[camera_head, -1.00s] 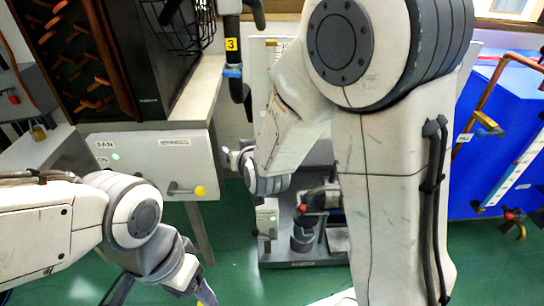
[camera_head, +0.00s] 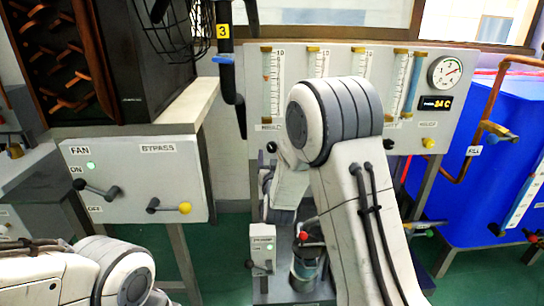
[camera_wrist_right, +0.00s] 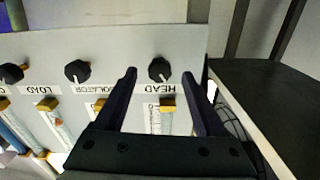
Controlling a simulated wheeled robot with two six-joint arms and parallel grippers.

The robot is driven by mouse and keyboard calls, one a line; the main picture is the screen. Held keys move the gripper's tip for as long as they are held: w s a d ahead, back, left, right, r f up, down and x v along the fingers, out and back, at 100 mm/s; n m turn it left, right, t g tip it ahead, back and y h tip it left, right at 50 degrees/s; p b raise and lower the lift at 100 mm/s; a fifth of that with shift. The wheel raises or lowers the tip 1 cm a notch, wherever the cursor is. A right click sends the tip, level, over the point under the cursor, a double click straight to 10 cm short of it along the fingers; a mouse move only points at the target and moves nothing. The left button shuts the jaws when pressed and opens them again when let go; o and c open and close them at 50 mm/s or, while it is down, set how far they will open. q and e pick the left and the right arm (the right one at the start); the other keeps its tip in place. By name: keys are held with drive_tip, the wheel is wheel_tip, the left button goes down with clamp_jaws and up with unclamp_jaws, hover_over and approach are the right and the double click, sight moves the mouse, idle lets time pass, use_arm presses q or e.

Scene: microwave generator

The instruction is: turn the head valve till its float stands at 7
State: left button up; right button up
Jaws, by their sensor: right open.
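The flowmeter panel (camera_head: 430,130) stands upright with several clear tubes. The leftmost tube (camera_head: 270,95) has a scale marked 10 near its top; its float is too small to read for sure. In the right wrist view, which is upside down, the dark head valve knob (camera_wrist_right: 159,69) sits by its HEAD label (camera_wrist_right: 168,89). My right gripper (camera_wrist_right: 159,73) is open, its two dark fingers apart on either side of the knob, with no clear contact. In the head view my right arm hides much of the panel's lower part. My left gripper is out of view.
A load knob (camera_wrist_right: 13,73) and another dark knob (camera_wrist_right: 77,71) sit along the same row. A fan and bypass box (camera_head: 150,180) stands left of the panel, a blue tank (camera_head: 480,200) right.

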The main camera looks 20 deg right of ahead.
drive_tip(key=shift+x, duration=1.6)
drive_tip(key=shift+c, duration=0.3)
clamp_jaws()
drive_tip(key=shift+n, duration=0.4)
drive_tip(key=shift+o, duration=0.3)
unclamp_jaws()
drive_tip(key=p, duration=0.2)
approach(272, 150)
drive_tip(key=s, duration=0.1)
drive_tip(key=shift+s+a, duration=0.15)
drive_tip(key=shift+a, duration=0.1)
